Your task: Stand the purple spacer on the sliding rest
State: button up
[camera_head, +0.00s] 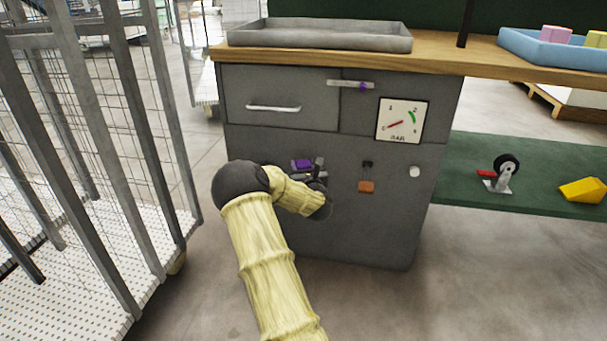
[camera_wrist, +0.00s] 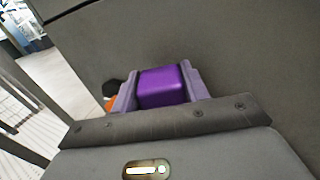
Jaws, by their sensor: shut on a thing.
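The purple spacer (camera_wrist: 163,87) is a small block held between the two fingers of my gripper (camera_wrist: 162,93) in the wrist view. In the head view the purple spacer (camera_head: 302,164) shows beyond my wrist, in front of the grey cabinet's lower front. My gripper (camera_head: 308,171) is partly hidden there by my own arm. The fingers are shut on the spacer, and the cabinet face is close behind it. I cannot make out the sliding rest for certain in either view.
The grey cabinet (camera_head: 270,215) has a dial (camera_head: 402,120), an orange tag (camera_head: 366,186) and a pale bar (camera_head: 345,84) with a purple spot. A tray (camera_head: 320,38) and blue bin (camera_head: 560,50) stand on top. A wire cage trolley (camera_head: 128,190) stands close on the left.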

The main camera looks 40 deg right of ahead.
jog(key=shift+f, duration=0.85)
jog(key=shift+f+b, duration=0.15)
jog(key=shift+b, duration=0.2)
jog(key=o, duration=1)
jog(key=shift+r, duration=0.2)
jog(key=shift+s+a+p, duration=0.3)
jog(key=shift+s+p, duration=0.2)
jog(key=shift+p, duration=0.1)
jog(key=p+v, duration=0.5)
jog(key=v, duration=0.6)
